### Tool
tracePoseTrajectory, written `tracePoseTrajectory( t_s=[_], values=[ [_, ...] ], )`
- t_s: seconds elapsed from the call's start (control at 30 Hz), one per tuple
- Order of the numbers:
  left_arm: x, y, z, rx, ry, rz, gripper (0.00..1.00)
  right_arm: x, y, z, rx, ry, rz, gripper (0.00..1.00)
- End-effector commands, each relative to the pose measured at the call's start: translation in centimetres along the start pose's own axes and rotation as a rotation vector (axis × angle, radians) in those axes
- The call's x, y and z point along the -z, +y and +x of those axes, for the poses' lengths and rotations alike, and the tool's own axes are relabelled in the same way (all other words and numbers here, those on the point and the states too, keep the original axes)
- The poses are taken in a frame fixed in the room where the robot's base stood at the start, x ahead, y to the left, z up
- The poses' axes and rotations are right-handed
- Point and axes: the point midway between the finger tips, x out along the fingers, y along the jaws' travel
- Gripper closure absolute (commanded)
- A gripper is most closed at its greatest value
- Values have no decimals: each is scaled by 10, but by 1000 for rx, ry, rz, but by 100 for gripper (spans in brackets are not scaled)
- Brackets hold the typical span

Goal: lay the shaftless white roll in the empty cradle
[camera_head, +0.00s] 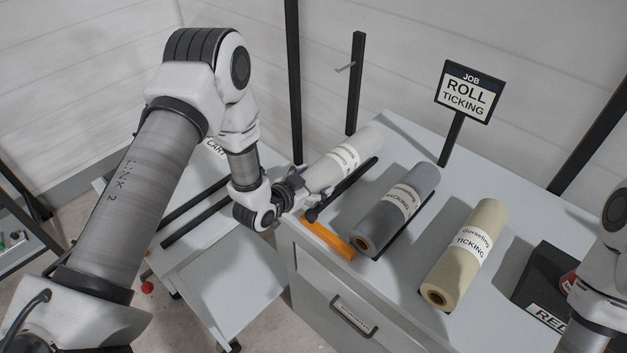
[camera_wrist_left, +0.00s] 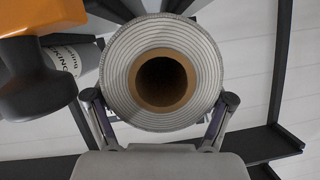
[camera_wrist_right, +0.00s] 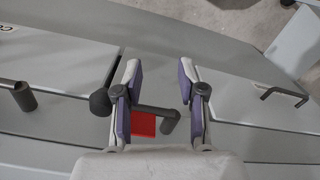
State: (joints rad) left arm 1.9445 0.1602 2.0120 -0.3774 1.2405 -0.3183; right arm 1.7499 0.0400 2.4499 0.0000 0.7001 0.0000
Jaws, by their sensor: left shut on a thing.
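The white roll (camera_head: 345,160) has a printed paper band and lies in my left gripper (camera_head: 293,190), at the back left of the grey cabinet top. In the left wrist view the roll (camera_wrist_left: 207,70) shows end-on, with a hollow brown core and no shaft, and the gripper's fingers (camera_wrist_left: 160,112) are on both sides of it. I cannot tell whether it touches what is below. Two black rails (camera_head: 195,215) on the low cart at the left hold no roll. My right gripper (camera_wrist_right: 160,98) is open, with no roll between its fingers.
A black bar (camera_head: 347,188) with a knob lies close beside the white roll, by an orange block (camera_head: 328,238). A grey roll (camera_head: 380,225) and a cream roll (camera_head: 452,270) rest to the right. A job sign (camera_head: 467,92) stands behind; a dark box (camera_head: 540,280) sits at the right.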

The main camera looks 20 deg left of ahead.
Motion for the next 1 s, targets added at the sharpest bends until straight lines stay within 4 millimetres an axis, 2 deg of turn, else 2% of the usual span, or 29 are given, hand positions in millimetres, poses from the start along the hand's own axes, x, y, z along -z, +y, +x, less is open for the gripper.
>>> tracePoseTrajectory(
  t_s=[0.87,0.9,0.93,1.0],
  values=[
    [-16,4,7,0,1,0,62,0,0,15,0,0,0,60],
    [-15,4,6,0,1,0,8,0,0,14,0,0,0,60],
    [-15,4,6,0,1,0,0,0,0,14,0,0,0,60],
    [-15,4,6,0,1,0,0,0,0,14,0,0,0,60]
  ],
)
